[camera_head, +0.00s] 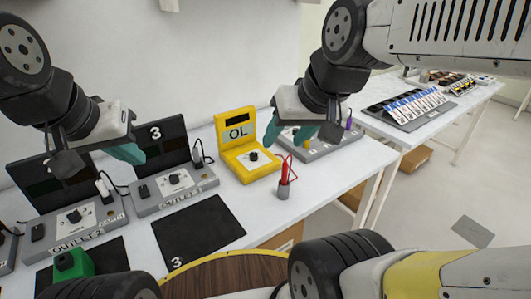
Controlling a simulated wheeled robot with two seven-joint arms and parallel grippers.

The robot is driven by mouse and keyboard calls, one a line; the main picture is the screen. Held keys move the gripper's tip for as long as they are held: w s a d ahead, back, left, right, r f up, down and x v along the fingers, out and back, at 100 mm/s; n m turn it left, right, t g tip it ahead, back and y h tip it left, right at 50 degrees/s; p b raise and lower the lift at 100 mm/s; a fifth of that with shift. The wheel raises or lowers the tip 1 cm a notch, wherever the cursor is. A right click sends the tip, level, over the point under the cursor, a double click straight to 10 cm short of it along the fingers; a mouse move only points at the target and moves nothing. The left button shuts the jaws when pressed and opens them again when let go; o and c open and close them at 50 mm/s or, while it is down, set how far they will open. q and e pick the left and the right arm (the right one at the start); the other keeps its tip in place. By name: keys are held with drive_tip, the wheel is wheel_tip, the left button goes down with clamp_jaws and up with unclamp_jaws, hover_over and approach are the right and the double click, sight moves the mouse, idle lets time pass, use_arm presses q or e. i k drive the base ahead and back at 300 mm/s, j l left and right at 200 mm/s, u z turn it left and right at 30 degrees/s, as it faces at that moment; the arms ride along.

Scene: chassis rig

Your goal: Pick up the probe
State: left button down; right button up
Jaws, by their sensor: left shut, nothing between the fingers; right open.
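A red probe (284,170) stands upright in a small grey cup (283,192) near the front edge of the white table. A thin red lead loops up beside it. A yellow meter (248,160) reading "OL" stands just left of and behind the cup. My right gripper (288,134) is open and empty, with its teal fingers pointing down above and behind the probe, apart from it. My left gripper (127,153) is shut and empty, over the outlet boxes at the left.
Grey outlet boxes (176,190) with dark panels line the table's left side. A black mat marked 3 (198,228) lies bare in front. A grey box (322,150) with coloured plugs sits behind the probe. A green block (74,264) is at front left.

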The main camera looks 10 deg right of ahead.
sight(284, 165)
drive_tip(key=k+l+u, duration=0.25)
drive_tip(key=l, duration=0.15)
drive_tip(key=k+l+u, duration=0.2)
drive_tip(key=l, duration=0.15)
drive_tip(key=k+l+u, duration=0.1)
drive_tip(key=l+u, duration=0.15)
drive_tip(key=l, duration=0.1)
